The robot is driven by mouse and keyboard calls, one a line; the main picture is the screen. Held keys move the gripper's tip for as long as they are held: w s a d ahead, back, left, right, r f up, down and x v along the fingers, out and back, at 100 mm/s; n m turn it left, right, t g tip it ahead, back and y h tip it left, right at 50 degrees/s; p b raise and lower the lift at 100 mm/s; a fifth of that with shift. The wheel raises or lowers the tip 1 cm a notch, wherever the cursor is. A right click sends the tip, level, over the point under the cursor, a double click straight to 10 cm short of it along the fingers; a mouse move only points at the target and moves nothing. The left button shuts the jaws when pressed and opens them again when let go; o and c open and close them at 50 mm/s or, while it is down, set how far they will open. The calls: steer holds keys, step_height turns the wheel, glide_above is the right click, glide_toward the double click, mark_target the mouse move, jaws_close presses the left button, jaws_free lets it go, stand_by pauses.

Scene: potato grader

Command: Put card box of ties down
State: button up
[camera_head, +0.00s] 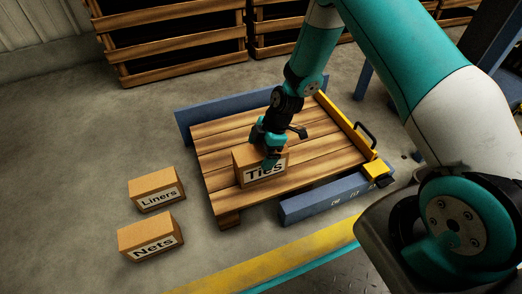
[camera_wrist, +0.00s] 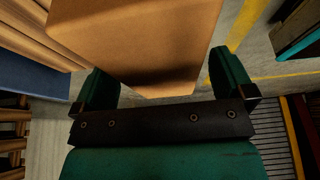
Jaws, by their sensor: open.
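The card box of ties (camera_head: 248,170) is a brown carton with a white "Ties" label. It stands upright on the wooden pallet (camera_head: 221,143), near its front left part. My gripper (camera_head: 272,153) is over the box from above, with one finger in front of the label. In the wrist view the box (camera_wrist: 140,40) fills the upper middle. My gripper (camera_wrist: 165,80) has its fingers apart there, one on each side of the box's near end, with gaps visible. The box's underside contact is hidden in the wrist view.
Two cartons, "Liners" (camera_head: 155,183) and "Nets" (camera_head: 147,233), stand on the floor left of the pallet. Blue rails (camera_head: 325,201) flank the pallet, with a yellow bar (camera_head: 347,128) on its right. Slatted wooden crates (camera_head: 175,50) stand behind.

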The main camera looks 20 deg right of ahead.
steer(key=p+v, duration=0.6)
steer(key=v, duration=0.5)
steer(key=s+a+r+m, duration=0.2)
steer(key=a+r+m, duration=0.15)
steer(key=r, duration=0.85)
steer(key=s+a+r+m, duration=0.2)
steer(key=s+r+m, duration=0.1)
steer(key=s+r, duration=0.6)
steer(key=s+a+r+m, duration=0.3)
steer(key=s+r, duration=0.6)
steer(key=s, duration=0.4)
steer(key=shift+a+m, duration=0.15)
steer(key=shift+m, duration=0.6)
steer(key=shift+r, duration=0.15)
